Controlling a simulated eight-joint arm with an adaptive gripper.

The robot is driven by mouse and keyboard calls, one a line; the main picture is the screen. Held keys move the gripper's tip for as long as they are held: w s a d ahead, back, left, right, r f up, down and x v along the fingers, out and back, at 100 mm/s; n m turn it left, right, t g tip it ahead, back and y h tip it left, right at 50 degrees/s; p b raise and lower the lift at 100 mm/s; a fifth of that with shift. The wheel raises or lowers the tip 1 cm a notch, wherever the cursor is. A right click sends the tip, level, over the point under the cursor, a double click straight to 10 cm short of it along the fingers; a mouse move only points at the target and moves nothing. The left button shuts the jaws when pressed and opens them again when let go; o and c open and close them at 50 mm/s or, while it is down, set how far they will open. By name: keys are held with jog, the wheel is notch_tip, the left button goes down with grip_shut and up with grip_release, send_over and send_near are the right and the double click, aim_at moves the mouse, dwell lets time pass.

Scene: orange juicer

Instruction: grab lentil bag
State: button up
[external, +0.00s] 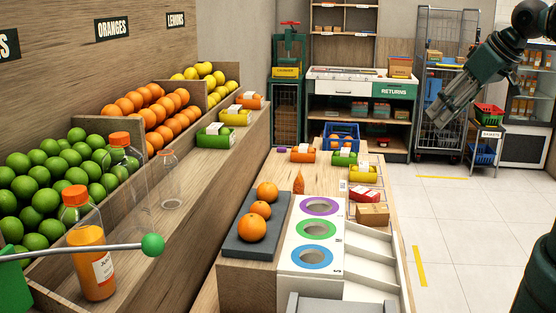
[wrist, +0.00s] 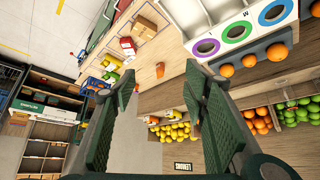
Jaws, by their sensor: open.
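Small labelled bags lie on the wooden counter: an orange bag (external: 303,153), a green bag (external: 344,158), a yellow bag (external: 362,175) and a red bag (external: 364,195). Their labels are too small to read, so I cannot tell which holds lentils. In the wrist view the red bag (wrist: 127,45) and yellow bag (wrist: 111,62) show left of my fingers. More bags, green (external: 213,136), yellow (external: 235,118) and orange (external: 250,101), lie on the ledge by the fruit. My gripper (external: 438,122) is open and empty, high to the right of the counter; it also shows in the wrist view (wrist: 161,92).
A blue basket (external: 341,134) stands at the counter's far end. A cardboard box (external: 372,214), a white panel with coloured rings (external: 315,250) and a grey tray of oranges (external: 244,246) are nearer. Bottles (external: 88,255) stand at left.

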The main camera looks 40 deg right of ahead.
jog(key=shift+w, duration=0.1)
jog(key=m+g+h+b, duration=0.2)
jog(key=m+g+b, duration=0.1)
jog(key=m+b, duration=0.4)
send_over(299, 174)
jog(key=s, duration=1)
notch_tip(299, 174, down, 19)
jog(key=w+f, duration=0.3)
jog(key=f, duration=0.2)
jog(key=w+f+m, duration=0.1)
jog(key=w+f, duration=0.2)
jog(key=f, duration=0.2)
jog(key=w+f+m+g+h+b, duration=0.1)
jog(key=w+f, duration=0.2)
jog(key=f, duration=0.3)
jog(key=shift+w+a, duration=0.2)
jog(key=shift+a, duration=0.05)
jog(key=shift+w+f, duration=0.2)
jog(key=shift+f, duration=0.35)
